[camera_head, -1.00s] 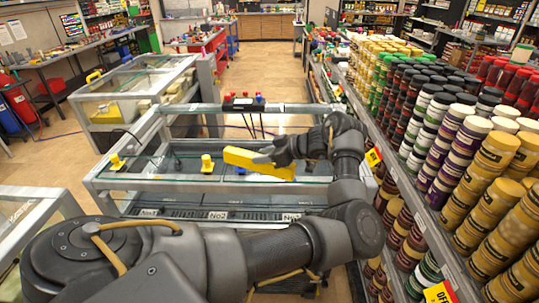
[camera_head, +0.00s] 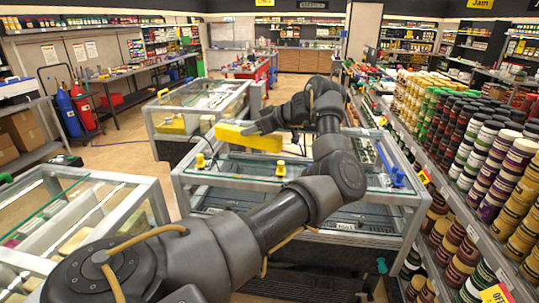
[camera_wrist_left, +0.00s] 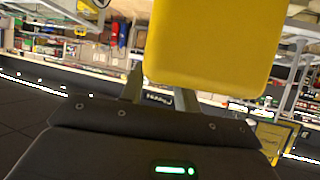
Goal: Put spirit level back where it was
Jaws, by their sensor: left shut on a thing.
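My left gripper (camera_head: 262,124) is shut on the yellow spirit level (camera_head: 246,138). The level is held roughly level above the far part of the middle glass-topped case (camera_head: 236,183), apart from the glass. In the left wrist view the level (camera_wrist_left: 212,45) is a large yellow block across the top, with the fingers of my left gripper (camera_wrist_left: 160,95) at its lower edge. The place where the level was cannot be told from these frames. My right gripper is in neither view.
Another glass case (camera_head: 205,100) stands behind left, another (camera_head: 75,220) front left. Shelves of jars (camera_head: 480,160) line the right. Floor shows between the left cases.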

